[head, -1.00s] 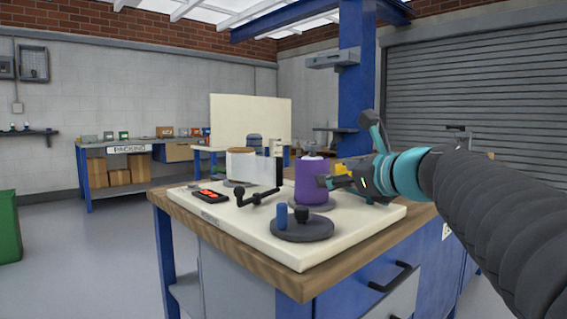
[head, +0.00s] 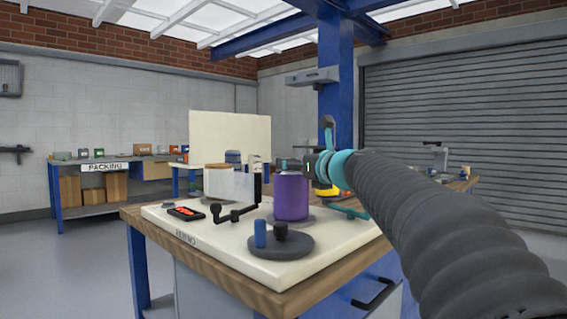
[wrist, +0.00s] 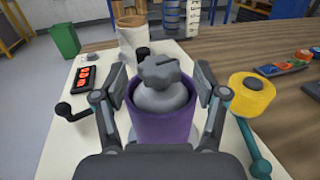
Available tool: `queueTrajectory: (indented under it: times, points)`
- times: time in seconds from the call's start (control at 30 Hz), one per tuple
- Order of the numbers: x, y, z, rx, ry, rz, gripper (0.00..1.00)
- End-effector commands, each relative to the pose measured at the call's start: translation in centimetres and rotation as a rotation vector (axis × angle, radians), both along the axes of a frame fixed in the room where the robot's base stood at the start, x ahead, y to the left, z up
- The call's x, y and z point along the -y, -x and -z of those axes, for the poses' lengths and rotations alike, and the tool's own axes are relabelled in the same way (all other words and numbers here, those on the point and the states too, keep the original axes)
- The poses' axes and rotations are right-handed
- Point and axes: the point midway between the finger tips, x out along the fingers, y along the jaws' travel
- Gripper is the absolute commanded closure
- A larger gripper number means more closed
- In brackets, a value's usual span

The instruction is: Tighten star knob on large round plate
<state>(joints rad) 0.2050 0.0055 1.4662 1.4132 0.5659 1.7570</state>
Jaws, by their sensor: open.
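A grey star knob (wrist: 165,70) with rounded lobes sits above a pale rounded top in the purple roll (wrist: 163,130). The purple roll (head: 291,196) stands upright on a dark round base on the bench. My gripper (wrist: 162,88) is open, with one finger at each side of the star knob; contact cannot be told. In the head view my gripper (head: 313,164) is at the upper right of the purple roll. A large dark round plate (head: 300,247) lies at the front of the board, with a black knob (head: 281,231) and a blue peg (head: 260,234) on it.
A black crank (head: 232,213) and a black box with red digits (head: 187,213) are left of the roll. A yellow part (wrist: 252,96) with a teal rod (wrist: 252,150) is close on the right.

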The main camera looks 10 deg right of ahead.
Motion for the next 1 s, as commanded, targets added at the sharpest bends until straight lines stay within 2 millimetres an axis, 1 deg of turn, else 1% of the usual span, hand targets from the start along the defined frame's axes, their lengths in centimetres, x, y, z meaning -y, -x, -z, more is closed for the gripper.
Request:
queueTrajectory:
  times: [0.03, 0.1, 0.2, 0.53, 0.57, 0.6, 0.67, 0.7, 0.8, 1.0]
  points:
    - [-0.3, -0.6, 0.0, 0.0, 0.0, -0.002, 0.28]
    - [-0.5, -1.3, 0.0, 0.0, -0.001, -0.002, 0.28]
    - [-0.8, -1.8, 0.0, 0.0, 0.0, -0.002, 0.28]
    - [-0.8, -2.1, 0.0, 0.0, 0.0, -0.001, 0.28]
    - [-0.8, -2.1, 0.0, 0.0, 0.0, -0.001, 0.31]
    - [-0.8, -2.1, 0.0, 0.0, 0.0, -0.001, 0.41]
    - [-0.8, -2.1, 0.0, 0.0, 0.0, -0.001, 0.56]
    - [-0.8, -2.1, 0.0, 0.0, 0.0, -0.001, 0.66]
    - [-0.8, -2.1, 0.0, 0.0, 0.0, -0.001, 0.89]
    - [-0.8, -2.1, -0.1, 0.0, 0.0, 0.005, 0.89]
